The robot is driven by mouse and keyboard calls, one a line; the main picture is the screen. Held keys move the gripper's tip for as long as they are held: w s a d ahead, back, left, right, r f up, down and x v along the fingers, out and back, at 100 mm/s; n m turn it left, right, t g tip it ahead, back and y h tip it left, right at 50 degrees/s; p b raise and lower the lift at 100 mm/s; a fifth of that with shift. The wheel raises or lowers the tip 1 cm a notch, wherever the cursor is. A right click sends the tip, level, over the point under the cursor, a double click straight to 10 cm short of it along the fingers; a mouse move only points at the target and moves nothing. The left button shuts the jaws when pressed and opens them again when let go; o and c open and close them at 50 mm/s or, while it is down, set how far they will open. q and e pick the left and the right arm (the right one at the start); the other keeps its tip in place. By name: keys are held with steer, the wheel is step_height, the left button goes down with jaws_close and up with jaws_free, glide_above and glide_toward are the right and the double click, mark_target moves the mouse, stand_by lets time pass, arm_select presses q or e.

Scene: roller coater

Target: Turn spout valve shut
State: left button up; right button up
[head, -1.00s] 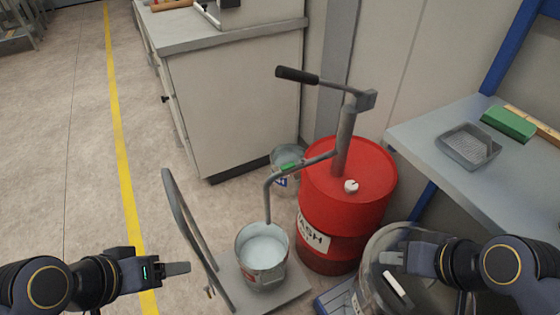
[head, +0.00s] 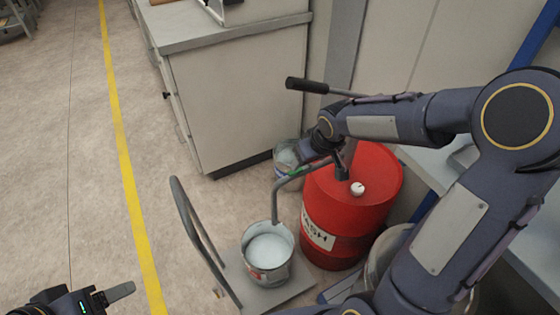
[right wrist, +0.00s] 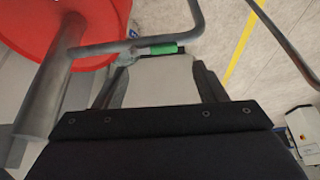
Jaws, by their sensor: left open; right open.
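The spout (head: 300,177) is a grey bent pipe from the red drum's pump, ending above a bucket (head: 268,262) of pale liquid. A green valve handle (right wrist: 163,48) sits on the pipe in the right wrist view; only a sliver shows in the head view. My right gripper (right wrist: 158,78) is open, its two dark fingers apart, with the green handle just beyond the tips and roughly between them. I cannot tell whether they touch it. My left gripper (head: 122,291) is open and empty at the lower left, far from the valve.
The red drum (head: 345,215) carries a pump with a black-gripped lever (head: 305,85). The bucket stands on a trolley with a grey handle (head: 195,230). A second bucket (head: 287,157) stands behind the spout. A cabinet (head: 235,95) is behind; floor at left is clear.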

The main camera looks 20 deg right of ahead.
steer(key=x, duration=0.6)
steer(key=w+b+x, duration=0.1)
steer(key=x, duration=0.2)
steer(key=shift+a+r, duration=0.1)
steer(key=shift+a, duration=0.25)
steer(key=c, duration=1.4)
